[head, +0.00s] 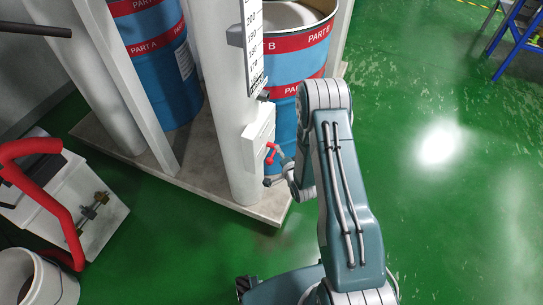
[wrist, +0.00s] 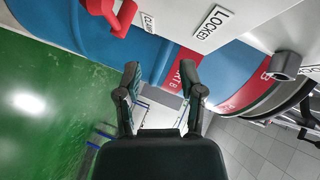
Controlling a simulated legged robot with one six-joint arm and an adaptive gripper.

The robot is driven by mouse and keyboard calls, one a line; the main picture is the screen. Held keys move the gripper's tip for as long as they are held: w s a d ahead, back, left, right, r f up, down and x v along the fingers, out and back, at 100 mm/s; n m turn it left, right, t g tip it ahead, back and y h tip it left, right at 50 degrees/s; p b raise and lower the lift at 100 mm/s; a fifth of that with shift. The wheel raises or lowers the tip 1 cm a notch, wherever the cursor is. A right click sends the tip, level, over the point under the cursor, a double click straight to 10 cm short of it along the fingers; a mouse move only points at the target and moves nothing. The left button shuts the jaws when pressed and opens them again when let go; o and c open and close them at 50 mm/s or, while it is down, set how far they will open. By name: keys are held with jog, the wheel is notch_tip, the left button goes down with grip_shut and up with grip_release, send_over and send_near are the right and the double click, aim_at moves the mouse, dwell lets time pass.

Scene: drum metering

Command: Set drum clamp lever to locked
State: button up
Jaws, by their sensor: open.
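The red clamp lever (head: 271,153) sits on a white box (head: 258,135) fixed to the pale post in front of the Part B drum. In the wrist view the red lever (wrist: 116,18) is at the upper left, apart from the fingers. A "LOCKED" plate (wrist: 213,22) is to its right, with a partly cut-off plate (wrist: 148,22) between them. My gripper (wrist: 161,84) is open and empty, its two fingers below the lever and plate in that view. In the head view my gripper (head: 273,181) is small and lies just below the lever, near the box.
Blue drums with red bands, Part B (head: 285,95) and Part A (head: 160,70), stand behind the posts on a pale platform (head: 225,190). A scale (head: 254,50) hangs above the box. A red handle (head: 45,200) and white bucket (head: 35,280) are at left.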

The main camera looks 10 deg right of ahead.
aim_at(272, 156)
jog(key=s+f+m+t, duration=0.1)
jog(key=s+f+m, duration=0.1)
jog(key=s+f, duration=0.4)
jog(key=x, duration=1.1)
jog(key=shift+w+a, duration=0.2)
jog(key=shift+w, duration=0.2)
grip_shut()
